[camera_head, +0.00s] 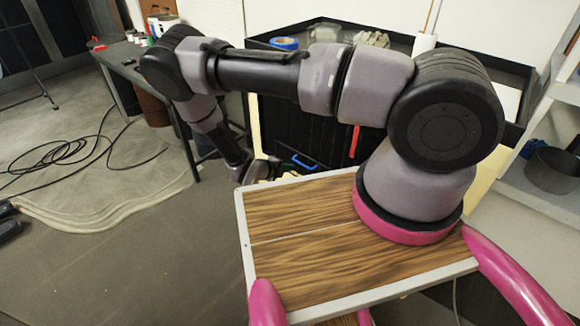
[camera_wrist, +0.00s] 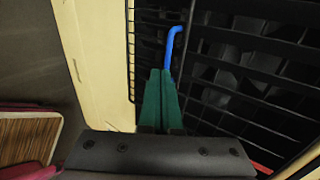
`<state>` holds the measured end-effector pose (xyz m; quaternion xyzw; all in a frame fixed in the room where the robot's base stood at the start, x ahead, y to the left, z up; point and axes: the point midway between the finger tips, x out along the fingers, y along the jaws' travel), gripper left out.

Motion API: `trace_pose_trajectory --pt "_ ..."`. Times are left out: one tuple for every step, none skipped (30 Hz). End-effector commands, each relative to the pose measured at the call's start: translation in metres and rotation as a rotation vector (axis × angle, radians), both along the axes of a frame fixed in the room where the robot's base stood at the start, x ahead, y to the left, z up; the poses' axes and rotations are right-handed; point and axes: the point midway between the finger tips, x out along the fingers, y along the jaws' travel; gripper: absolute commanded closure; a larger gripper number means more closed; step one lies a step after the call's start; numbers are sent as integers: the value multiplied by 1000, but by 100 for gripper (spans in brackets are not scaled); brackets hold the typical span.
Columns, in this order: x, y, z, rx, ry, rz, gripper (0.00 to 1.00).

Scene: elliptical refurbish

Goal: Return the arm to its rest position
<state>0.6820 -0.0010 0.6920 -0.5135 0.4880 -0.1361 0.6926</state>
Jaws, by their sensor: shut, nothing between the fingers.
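My arm reaches from its pink-ringed mount on the wood-topped base, out to the left and then bends down. My gripper (camera_head: 264,168) hangs low just beyond the far left edge of the wooden top; its fingers are hard to make out there. In the wrist view my gripper (camera_wrist: 161,72) shows two green fingers lying together, shut and empty. They point toward a dark wire-mesh panel (camera_wrist: 215,75). A blue handle-like piece (camera_wrist: 173,42) shows just beyond the fingertips; I cannot tell whether they touch it.
A dark workbench (camera_head: 125,68) stands at the left. A black-framed unit behind the arm holds blue tape (camera_head: 284,44) on top; a red strip (camera_head: 355,141) hangs at its front. Loose cables (camera_head: 65,150) lie on the floor. Grey shelves (camera_head: 545,190) stand at right.

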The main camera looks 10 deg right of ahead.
Motion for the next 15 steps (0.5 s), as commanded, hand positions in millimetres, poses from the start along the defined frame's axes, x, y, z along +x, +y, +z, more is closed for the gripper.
trace_pose_trajectory --pt "-4 10 11 4 -4 1 100" --pt "-8 15 16 3 -4 2 100" --pt "-12 21 22 4 -4 1 100" --pt "-15 25 26 4 -3 2 100" --pt "-18 29 30 4 -4 1 100" --pt "-21 34 36 2 -3 1 100" --pt "-24 37 39 2 -3 1 100" --pt "-26 40 42 4 -3 0 100" --pt "-29 44 46 3 -3 1 100" --pt "-31 47 49 3 -2 0 100" --pt "-33 49 51 2 -3 0 100" --pt "-34 51 54 1 -4 0 100" --pt "-35 53 56 1 -4 0 100" --pt "-36 54 57 1 -4 0 100" --pt "-37 55 58 1 -3 -1 100"
